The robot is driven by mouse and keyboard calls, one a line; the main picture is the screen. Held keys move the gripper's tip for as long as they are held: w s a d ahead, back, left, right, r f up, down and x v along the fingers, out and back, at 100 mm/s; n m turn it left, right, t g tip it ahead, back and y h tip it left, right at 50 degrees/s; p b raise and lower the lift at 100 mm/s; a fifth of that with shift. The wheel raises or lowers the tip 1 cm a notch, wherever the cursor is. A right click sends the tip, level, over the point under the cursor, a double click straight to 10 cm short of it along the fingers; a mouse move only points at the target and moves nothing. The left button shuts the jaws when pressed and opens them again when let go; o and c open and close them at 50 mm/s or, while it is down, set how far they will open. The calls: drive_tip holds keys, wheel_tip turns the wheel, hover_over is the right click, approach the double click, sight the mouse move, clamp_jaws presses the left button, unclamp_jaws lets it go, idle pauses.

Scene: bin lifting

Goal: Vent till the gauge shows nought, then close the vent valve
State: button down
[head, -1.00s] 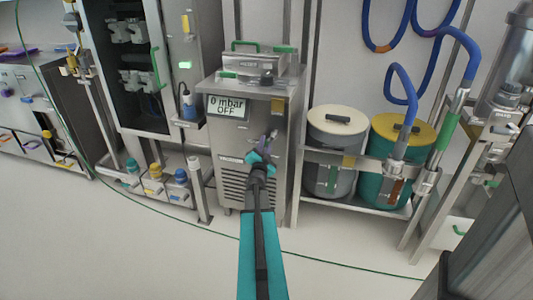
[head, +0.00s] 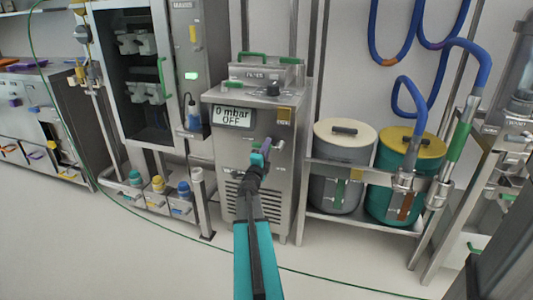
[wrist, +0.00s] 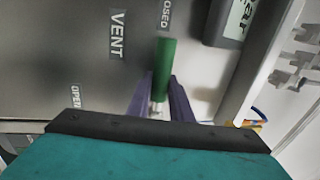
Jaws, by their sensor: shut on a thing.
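The gauge (head: 233,116) on the front of the steel cabinet (head: 230,170) reads "0 mbar" and "OFF". My gripper (head: 265,147) is at the cabinet front, right of and below the gauge. In the wrist view, the purple jaws of my gripper (wrist: 161,100) are shut on the green handle of the vent valve (wrist: 163,75). The handle's free end points up to a partly cut-off label ending in "OSED" (wrist: 166,14). A "VENT" label (wrist: 117,35) is left of it, and an "OPEN" label (wrist: 76,97) is at lower left. The handle's pivot is not clear.
A cream-lidded drum (head: 341,160) and a yellow-lidded drum (head: 405,175) stand on a rack to the right. Colour-capped bottles (head: 157,190) stand low on the left. A blue hose (head: 400,95) hangs above the drums.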

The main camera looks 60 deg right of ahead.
drive_tip(key=shift+s+d+r+m, duration=0.2)
drive_tip(key=shift+s+m, duration=0.1)
drive_tip(key=shift+s, duration=0.05)
drive_tip(key=c, duration=1.6)
unclamp_jaws()
drive_tip(key=shift+w, duration=0.15)
drive_tip(key=shift+a+f, duration=0.1)
drive_tip(key=shift+a, duration=0.05)
drive_tip(key=shift+a, duration=0.1)
drive_tip(key=shift+p+v, duration=0.75)
drive_tip(key=shift+v, duration=6)
